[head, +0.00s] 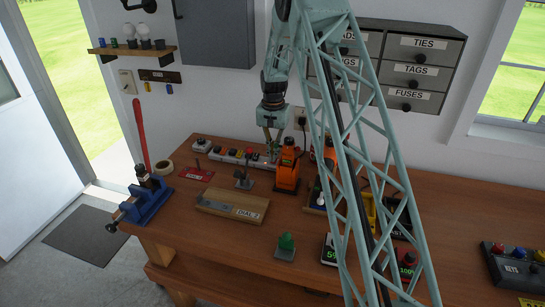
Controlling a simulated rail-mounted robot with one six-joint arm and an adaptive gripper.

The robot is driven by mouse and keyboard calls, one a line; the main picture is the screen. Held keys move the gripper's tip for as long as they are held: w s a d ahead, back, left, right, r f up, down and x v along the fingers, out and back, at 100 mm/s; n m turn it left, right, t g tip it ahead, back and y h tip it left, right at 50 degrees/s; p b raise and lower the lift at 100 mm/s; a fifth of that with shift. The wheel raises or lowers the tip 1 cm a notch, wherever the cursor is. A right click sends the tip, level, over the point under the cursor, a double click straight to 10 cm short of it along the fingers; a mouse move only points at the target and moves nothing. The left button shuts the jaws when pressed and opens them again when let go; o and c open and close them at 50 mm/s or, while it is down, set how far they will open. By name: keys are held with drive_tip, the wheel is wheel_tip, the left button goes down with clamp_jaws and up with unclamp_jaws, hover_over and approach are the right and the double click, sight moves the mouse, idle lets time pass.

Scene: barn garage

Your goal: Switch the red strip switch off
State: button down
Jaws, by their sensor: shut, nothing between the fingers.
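A white power strip (256,163) with several small coloured switches lies along the back of the wooden workbench. The switches are tiny in the head view, so I cannot tell for sure which is the red one or how it is set. My gripper (271,148) points down at the right end of the strip. Its fingers are shut and empty. I cannot tell whether the fingertips touch the strip, and they cover part of its right end.
An orange device (287,174) stands just right of the gripper. A small stand (243,181) and a wooden dial board (231,204) are in front of the strip. A blue vise (148,203) is at the left edge. My arm hides part of the bench's right half.

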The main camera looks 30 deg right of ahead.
drive_tip(key=shift+d+f, duration=0.1)
drive_tip(key=shift+d, duration=0.05)
drive_tip(key=shift+d+r, duration=0.1)
drive_tip(key=shift+r, duration=0.3)
wheel_tip(320, 180, up, 13)
drive_tip(key=p, duration=0.1)
drive_tip(key=shift+a+r, duration=0.2)
idle(0.3)
